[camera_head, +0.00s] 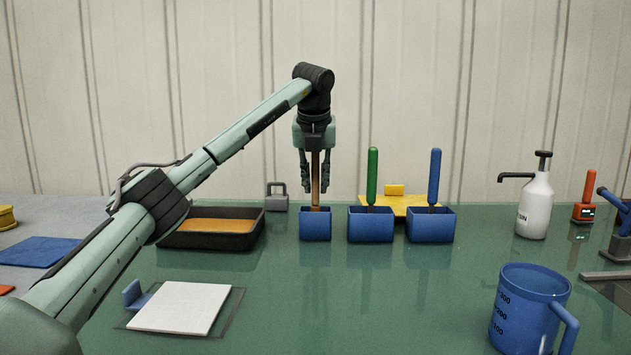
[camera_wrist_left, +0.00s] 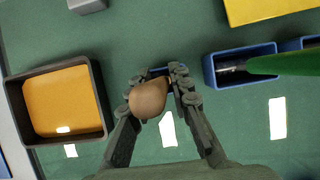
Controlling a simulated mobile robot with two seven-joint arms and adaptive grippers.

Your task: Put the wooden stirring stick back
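The wooden stirring stick (camera_head: 315,182) stands upright, with its lower end hidden inside the leftmost blue holder (camera_head: 315,225). Its rounded top (camera_wrist_left: 148,98) shows large in the left wrist view, between the fingers. My left gripper (camera_head: 316,188) points straight down over this holder, with one finger on each side of the stick. The fingers look spread, with a gap between the stick and at least the right finger in the left wrist view (camera_wrist_left: 162,76). My right gripper is not in view.
Blue holders with a green-handled tool (camera_head: 372,177) and a blue-handled tool (camera_head: 434,177) stand close on the right. A dark tray with orange content (camera_head: 212,242) is on the left. A blue measuring jug (camera_head: 527,308) stands front right, a white pump bottle (camera_head: 536,205) behind it.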

